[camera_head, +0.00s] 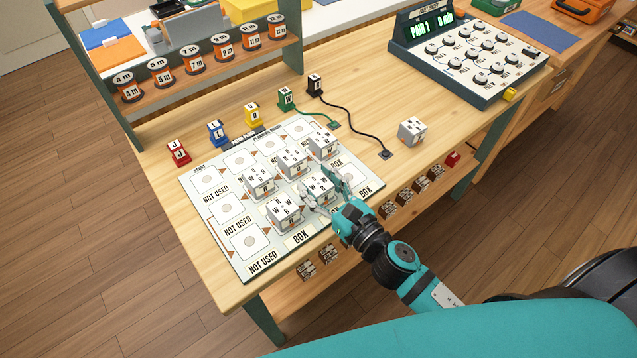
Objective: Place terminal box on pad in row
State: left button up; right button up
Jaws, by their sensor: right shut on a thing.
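The white board (222,245) with round pads in rows lies on the wooden table. My right gripper (322,190) is shut on a terminal box (318,187) in the lower row, right of the lower-row box. Whether that box touches its pad is hard to tell. Bare pads (249,241) show on the left, by NOT USED labels. My left gripper is not in view.
Another white box (412,130) stands on the table to the right. Coloured red (179,152), blue (217,133), yellow (252,115), green (286,98) and black (315,84) blocks line the board's far side. Cables run from the last two. A dial panel (470,60) stands at the back right.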

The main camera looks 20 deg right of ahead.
jog(key=shift+f, duration=0.1)
jog(key=o, duration=1.2)
jog(key=shift+r, duration=0.3)
jog(key=shift+b+v, duration=2.25)
jog(key=shift+v, duration=3.85)
jog(key=shift+w+f, duration=0.1)
